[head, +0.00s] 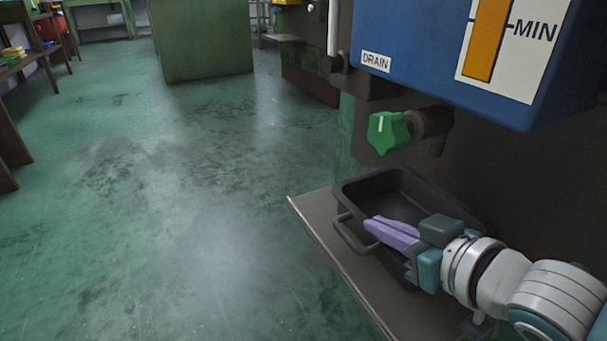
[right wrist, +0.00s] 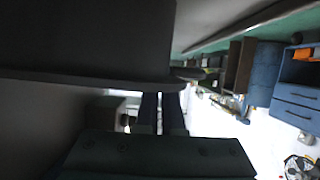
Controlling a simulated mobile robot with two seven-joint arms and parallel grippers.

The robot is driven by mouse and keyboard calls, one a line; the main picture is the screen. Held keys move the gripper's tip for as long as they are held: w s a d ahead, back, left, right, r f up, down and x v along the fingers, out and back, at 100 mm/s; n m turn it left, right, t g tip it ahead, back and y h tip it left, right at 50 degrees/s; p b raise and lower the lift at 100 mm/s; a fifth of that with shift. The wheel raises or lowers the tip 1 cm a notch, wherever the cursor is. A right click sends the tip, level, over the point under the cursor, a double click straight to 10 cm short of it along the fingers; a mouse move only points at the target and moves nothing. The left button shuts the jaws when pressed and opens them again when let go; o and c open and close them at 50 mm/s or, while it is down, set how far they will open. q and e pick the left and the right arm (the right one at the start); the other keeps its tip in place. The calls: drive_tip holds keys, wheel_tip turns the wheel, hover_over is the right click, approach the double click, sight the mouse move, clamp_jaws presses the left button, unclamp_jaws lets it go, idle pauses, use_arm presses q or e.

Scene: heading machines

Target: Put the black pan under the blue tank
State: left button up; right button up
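The black pan (head: 370,186) sits on a grey ledge in the head view, below the blue tank (head: 420,60). The tank carries a DRAIN label and a level gauge. The tank's green valve handle (head: 385,132) and dark outlet are above the pan's far part. My right gripper (head: 368,222) reaches across the pan from the right, its fingertips near the pan's left rim and handle (head: 352,238). The fingers are close together with a narrow gap; whether they hold anything is unclear. In the right wrist view the fingers (right wrist: 162,98) end by a dark edge. My left gripper is not in view.
The grey ledge (head: 345,270) runs along the machine's front, with a bare strip left of the pan. Open green floor (head: 190,200) lies to the left. A green cabinet (head: 205,40) stands at the back, and benches (head: 25,60) at the far left.

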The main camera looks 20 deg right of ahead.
drive_tip(key=o, duration=0.4)
drive_tip(key=shift+o, duration=0.2)
drive_tip(key=shift+s+r, duration=0.15)
drive_tip(key=s+a+r+g+p, duration=0.3)
drive_tip(key=s+r+g, duration=0.1)
drive_tip(key=s, duration=0.6)
drive_tip(key=s+a+r+g+p, duration=0.3)
drive_tip(key=s+r+g, duration=0.1)
drive_tip(key=s, duration=0.6)
drive_tip(key=shift+s+a+r+n+g+h, duration=0.15)
drive_tip(key=shift+s+n+g+h, duration=0.2)
drive_tip(key=shift+g, duration=0.55)
